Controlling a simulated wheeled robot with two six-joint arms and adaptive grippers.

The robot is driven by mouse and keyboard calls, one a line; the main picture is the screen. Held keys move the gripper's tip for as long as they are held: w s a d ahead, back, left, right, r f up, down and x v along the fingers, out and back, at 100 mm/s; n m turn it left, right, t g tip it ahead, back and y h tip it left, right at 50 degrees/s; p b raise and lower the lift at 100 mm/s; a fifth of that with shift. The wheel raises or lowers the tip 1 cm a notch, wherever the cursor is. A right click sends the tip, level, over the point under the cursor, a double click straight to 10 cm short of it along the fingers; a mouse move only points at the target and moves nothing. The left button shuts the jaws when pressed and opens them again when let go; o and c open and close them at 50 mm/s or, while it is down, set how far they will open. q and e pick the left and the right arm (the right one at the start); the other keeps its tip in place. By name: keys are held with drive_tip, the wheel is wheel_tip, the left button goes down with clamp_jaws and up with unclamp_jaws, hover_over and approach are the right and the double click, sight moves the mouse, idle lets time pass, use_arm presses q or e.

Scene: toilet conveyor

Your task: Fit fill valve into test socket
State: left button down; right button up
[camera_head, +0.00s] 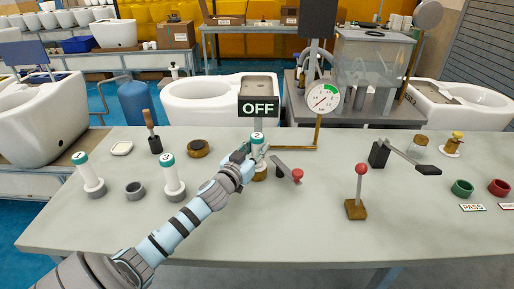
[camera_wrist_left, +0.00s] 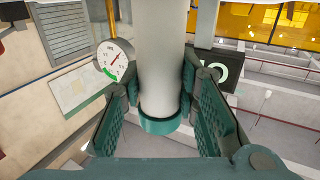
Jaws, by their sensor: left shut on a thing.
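My left gripper (camera_head: 252,152) is shut on a white fill valve with a teal cap (camera_head: 257,138), which stands upright. The wrist view shows its white tube (camera_wrist_left: 163,60) and teal band (camera_wrist_left: 165,122) between the pads of my left gripper (camera_wrist_left: 170,105). A brown-gold round socket (camera_head: 260,174) lies directly below the valve, partly hidden by my gripper. I cannot tell whether the valve's lower end is inside it. Two similar valves stand in grey holders at left, one far left (camera_head: 92,178) and one nearer (camera_head: 173,180). A grey ring holder (camera_head: 135,190) between them is empty. My right gripper is not in view.
A red-tipped lever (camera_head: 287,169) is just right of the socket. A red-knobbed stick (camera_head: 358,190) and a black lever (camera_head: 400,158) are further right. The front tabletop (camera_head: 290,235) is clear.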

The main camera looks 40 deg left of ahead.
use_arm(q)
drive_tip(key=shift+f, duration=0.25)
drive_tip(key=c, duration=1.2)
unclamp_jaws()
drive_tip(key=shift+s, duration=0.1)
drive_tip(key=s, duration=0.4)
drive_tip(key=s+d, duration=0.1)
drive_tip(key=s, duration=0.2)
drive_tip(key=s+d, duration=0.1)
drive_tip(key=s, duration=0.3)
drive_tip(key=shift+s+d, duration=0.1)
drive_tip(key=shift+s, duration=0.25)
